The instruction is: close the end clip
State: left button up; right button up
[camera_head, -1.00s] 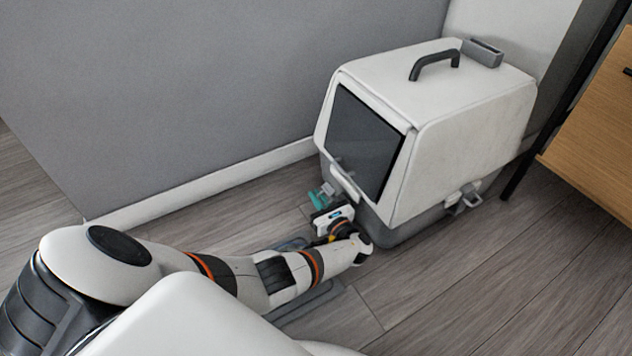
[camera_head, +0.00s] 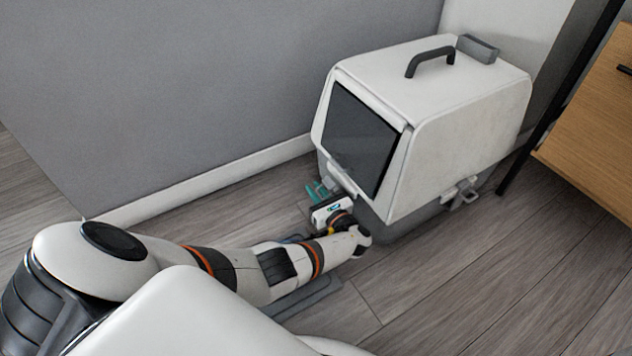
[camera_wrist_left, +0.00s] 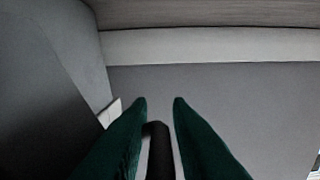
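The white pet box (camera_head: 470,110) with a dark front panel and grey base stands on the floor. At the lower front edge of the box, a small pale clip-like part (camera_head: 341,177) shows close to my left gripper; it is too small to tell its position. My left gripper (camera_head: 317,190) has teal fingers and sits low in front of this end. In the left wrist view its fingertips (camera_wrist_left: 159,103) are apart with nothing gripped, and a dark bar shows between them. A small white edge (camera_wrist_left: 110,113) shows beside the left finger there. My right gripper is out of view.
A grey wall with a white skirting board (camera_head: 210,187) runs behind. A wooden cabinet (camera_head: 592,115) stands at the right. Floor at the front right is clear.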

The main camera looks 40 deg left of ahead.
pick_arm(q)
jog(key=p+v, duration=0.2)
jog(key=v, duration=1)
jog(key=shift+p, duration=0.4)
jog(key=shift+f, duration=0.1)
